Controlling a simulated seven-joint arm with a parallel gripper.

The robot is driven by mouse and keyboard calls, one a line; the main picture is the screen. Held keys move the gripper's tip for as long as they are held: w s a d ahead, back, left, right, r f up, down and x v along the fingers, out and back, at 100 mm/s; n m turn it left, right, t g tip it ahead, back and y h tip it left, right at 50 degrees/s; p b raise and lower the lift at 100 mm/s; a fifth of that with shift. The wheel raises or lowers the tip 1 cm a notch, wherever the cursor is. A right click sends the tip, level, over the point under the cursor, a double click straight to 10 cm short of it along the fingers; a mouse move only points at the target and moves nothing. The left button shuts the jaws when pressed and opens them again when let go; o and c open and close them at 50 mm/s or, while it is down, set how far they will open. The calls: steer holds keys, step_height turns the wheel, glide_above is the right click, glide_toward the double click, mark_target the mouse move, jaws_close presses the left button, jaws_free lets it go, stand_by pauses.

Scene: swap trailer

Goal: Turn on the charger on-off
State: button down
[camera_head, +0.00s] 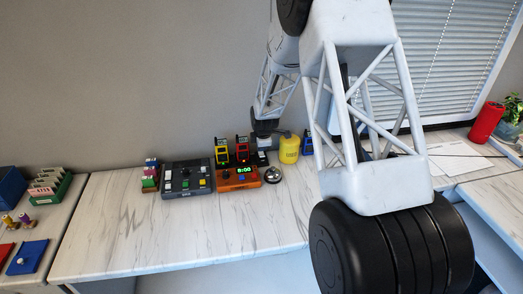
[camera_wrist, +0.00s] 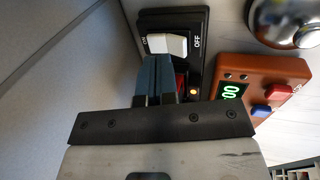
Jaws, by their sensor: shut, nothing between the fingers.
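In the wrist view the charger switch is a white rocker (camera_wrist: 167,44) on a black housing (camera_wrist: 198,22), with ON lettered at its left and OFF at its right. I cannot tell which side is pressed. My gripper (camera_wrist: 152,60) is shut and empty, its dark blue fingertips close to the rocker's near left edge; contact is unclear. A small orange light (camera_wrist: 193,92) glows beside the fingers, which hide part of the housing. In the head view my gripper (camera_head: 262,140) is over the back of the bench, near the charger holding a red unit (camera_head: 242,150) and a yellow unit (camera_head: 222,156).
An orange clock box (camera_wrist: 262,78) with red and blue buttons sits right of the housing. A silver bell (camera_wrist: 285,20) stands beyond it. The bench's front left is clear.

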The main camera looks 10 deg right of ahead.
mark_target(262, 156)
step_height(262, 156, up, 12)
steer(key=shift+s, duration=0.45)
stand_by(0.4)
steer(key=s+r+m, duration=0.5)
steer(key=s+r, duration=0.3)
steer(key=s, duration=0.5)
steer(key=s+r+m, duration=0.4)
steer(key=s+r, duration=0.4)
steer(key=s, duration=0.6)
steer(key=s+m, duration=0.9)
steer(key=s, duration=1.8)
steer(key=shift+s+r+g, duration=0.35)
steer(key=shift+r+g, duration=0.05)
steer(key=shift+r, duration=0.05)
steer(key=c, duration=1.8)
jaws_free()
steer(key=shift+d, duration=0.1)
steer(key=shift+c, duration=0.2)
